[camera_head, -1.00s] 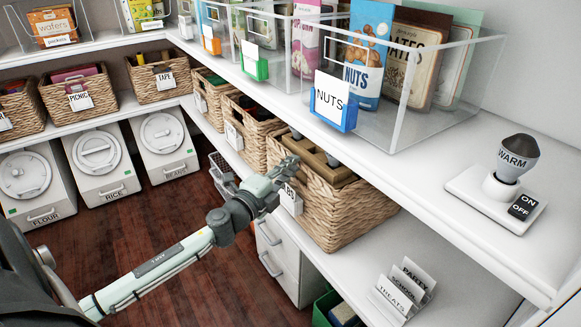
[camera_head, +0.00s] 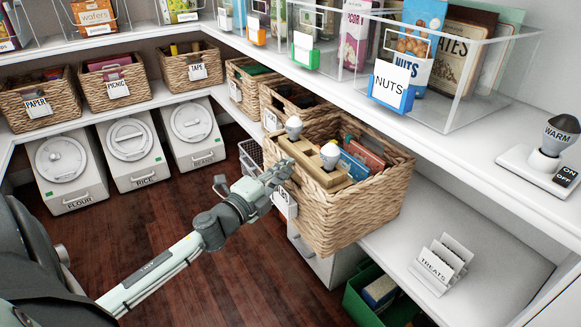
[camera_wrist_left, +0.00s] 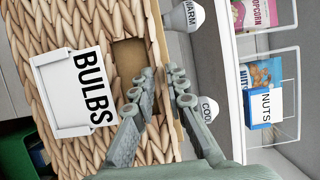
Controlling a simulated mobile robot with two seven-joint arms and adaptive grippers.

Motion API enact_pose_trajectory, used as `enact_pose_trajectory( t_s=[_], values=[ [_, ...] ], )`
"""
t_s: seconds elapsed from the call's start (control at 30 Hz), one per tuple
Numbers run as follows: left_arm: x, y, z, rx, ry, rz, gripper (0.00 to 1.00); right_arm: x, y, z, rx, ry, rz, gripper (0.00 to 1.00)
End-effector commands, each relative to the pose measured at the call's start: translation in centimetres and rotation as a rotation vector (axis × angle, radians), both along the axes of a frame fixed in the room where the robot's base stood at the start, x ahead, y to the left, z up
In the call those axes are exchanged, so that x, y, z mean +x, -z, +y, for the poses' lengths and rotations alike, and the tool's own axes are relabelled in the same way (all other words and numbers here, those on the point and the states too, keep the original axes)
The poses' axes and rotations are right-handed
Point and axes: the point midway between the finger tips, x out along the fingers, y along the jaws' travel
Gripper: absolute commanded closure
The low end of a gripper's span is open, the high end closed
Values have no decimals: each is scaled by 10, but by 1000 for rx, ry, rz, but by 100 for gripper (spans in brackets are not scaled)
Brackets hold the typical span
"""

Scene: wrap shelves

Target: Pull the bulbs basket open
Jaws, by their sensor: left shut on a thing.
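The bulbs basket (camera_head: 350,215) is woven wicker and juts out past the edge of the lower shelf at the right. Bulbs (camera_head: 293,128) stand in a wooden holder (camera_head: 330,181) inside it, with coloured boxes behind. My left gripper (camera_head: 281,170) is shut on the basket's front wall at the handle cutout. In the left wrist view, the fingers (camera_wrist_left: 160,90) straddle the rim beside the BULBS label (camera_wrist_left: 78,90). In the head view the arm partly hides that label.
Clear bins with a NUTS tag (camera_head: 391,87) stand on the shelf above. A lamp with a switch (camera_head: 556,135) is at the right. A card holder (camera_head: 439,264) sits on the lower shelf, and a green crate (camera_head: 366,306) is below. The wooden floor at left is open.

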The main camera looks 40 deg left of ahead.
Motion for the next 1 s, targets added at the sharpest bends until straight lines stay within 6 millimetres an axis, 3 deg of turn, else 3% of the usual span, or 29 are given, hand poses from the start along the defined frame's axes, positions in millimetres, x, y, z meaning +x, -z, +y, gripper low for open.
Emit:
enact_pose_trajectory(
  t_s=[0.7, 0.73, 0.8, 0.87, 1.0],
  values=[
    [-8, -1, 6, 1, -6, -1, 100, 1, -1, -2, -3, 4, -3, 60],
    [-8, -1, 6, 1, -7, -1, 83, 1, -1, -2, -3, 4, -3, 60],
    [-8, -1, 6, 1, -6, -1, 74, 1, -1, -2, -3, 4, -3, 60],
    [-8, -1, 6, 1, -5, -1, 67, 1, -1, -2, -3, 4, -3, 60],
    [-8, -1, 5, 1, -3, -1, 66, 1, -1, -2, -2, 2, -3, 60]
  ],
)
